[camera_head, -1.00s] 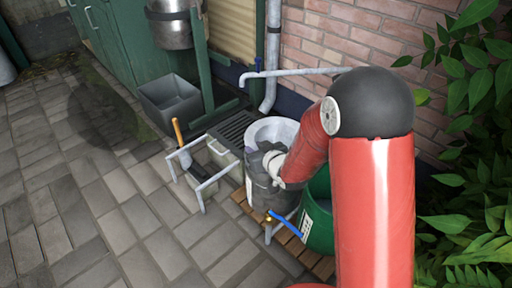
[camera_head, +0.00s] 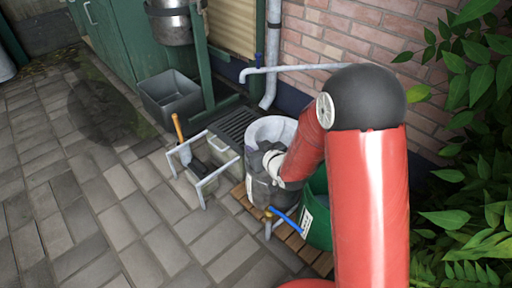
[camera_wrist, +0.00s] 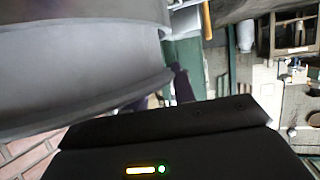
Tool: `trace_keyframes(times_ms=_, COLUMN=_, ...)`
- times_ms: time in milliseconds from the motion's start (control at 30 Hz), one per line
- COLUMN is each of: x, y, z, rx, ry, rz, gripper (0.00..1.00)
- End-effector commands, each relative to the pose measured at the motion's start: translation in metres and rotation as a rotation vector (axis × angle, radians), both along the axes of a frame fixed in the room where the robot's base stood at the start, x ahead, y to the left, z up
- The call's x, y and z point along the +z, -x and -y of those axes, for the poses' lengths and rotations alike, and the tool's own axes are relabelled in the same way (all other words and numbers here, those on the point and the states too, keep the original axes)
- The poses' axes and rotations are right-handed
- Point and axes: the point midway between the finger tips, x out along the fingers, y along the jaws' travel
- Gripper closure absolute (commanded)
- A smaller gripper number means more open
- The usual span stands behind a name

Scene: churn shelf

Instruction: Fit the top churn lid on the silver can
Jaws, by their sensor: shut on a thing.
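My gripper (camera_head: 268,161) is dark grey and lies against the near side of the grey bin (camera_head: 255,187) by the wall. The bin's light inside shows above the gripper. In the wrist view, a large grey curved surface with a rim (camera_wrist: 80,65) fills the upper left, close to the gripper's dark body. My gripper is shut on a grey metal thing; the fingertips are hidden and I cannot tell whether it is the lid. A silver can (camera_head: 172,25) is in the green frame at the top. No lid can be clearly made out.
A grey square tub (camera_head: 172,100) stands on the paving. A brick wall (camera_head: 330,45) and leaves bound the right. The left paving is clear.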

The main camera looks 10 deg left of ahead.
Motion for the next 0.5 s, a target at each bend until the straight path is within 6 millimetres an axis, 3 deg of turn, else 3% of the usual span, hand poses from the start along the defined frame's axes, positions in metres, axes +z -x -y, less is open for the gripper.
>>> trace_keyframes(times_ms=500, x=-0.012, y=-0.001, z=0.000, rx=0.001, ry=-0.002, rz=0.005, gripper=1.00)
